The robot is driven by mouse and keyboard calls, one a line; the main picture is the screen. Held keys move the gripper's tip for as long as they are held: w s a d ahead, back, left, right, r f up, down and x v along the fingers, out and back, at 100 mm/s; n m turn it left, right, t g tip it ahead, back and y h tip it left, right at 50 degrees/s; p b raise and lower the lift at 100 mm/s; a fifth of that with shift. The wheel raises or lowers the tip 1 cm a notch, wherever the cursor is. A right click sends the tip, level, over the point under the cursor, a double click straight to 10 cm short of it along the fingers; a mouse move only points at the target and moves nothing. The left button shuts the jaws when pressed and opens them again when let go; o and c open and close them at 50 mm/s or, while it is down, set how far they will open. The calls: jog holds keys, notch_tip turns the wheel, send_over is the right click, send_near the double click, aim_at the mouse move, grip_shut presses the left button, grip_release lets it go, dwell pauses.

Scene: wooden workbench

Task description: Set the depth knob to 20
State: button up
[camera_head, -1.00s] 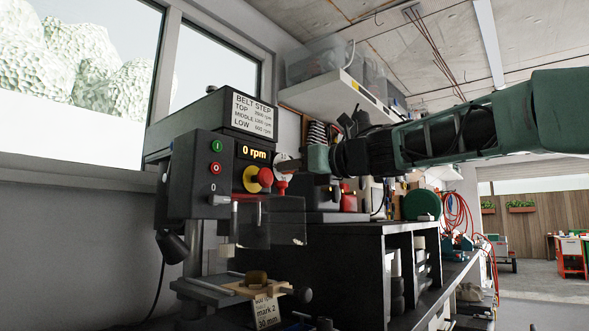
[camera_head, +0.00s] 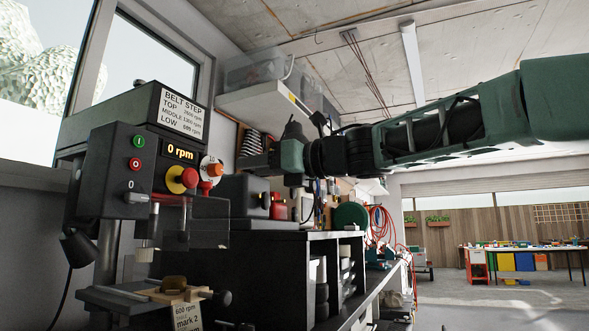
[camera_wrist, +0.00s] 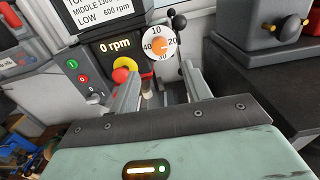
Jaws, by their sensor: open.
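The depth knob is a white round dial (camera_wrist: 158,43) with an orange centre, marked 10, 20, 30 and 40. It sits right of the "0 rpm" display (camera_wrist: 114,45) on the dark drill press. Which number its orange part points at is too small to tell. In the head view the dial (camera_head: 211,168) is small, right of the red and yellow button (camera_head: 182,180). My gripper (camera_wrist: 162,82) is open and empty, facing the press, with the dial beyond and between its fingers. In the head view my gripper (camera_head: 262,160) is right of the dial, apart from it.
Green and red buttons (camera_head: 137,152) are on the press's left face. A belt-step sign (camera_head: 181,113) is on top. A drill table (camera_head: 130,300) with a wooden piece is below. A dark machine with a black and orange knob (camera_wrist: 290,27) stands right of the dial.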

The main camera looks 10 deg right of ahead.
jog(key=v, duration=0.8)
jog(key=shift+b, duration=0.3)
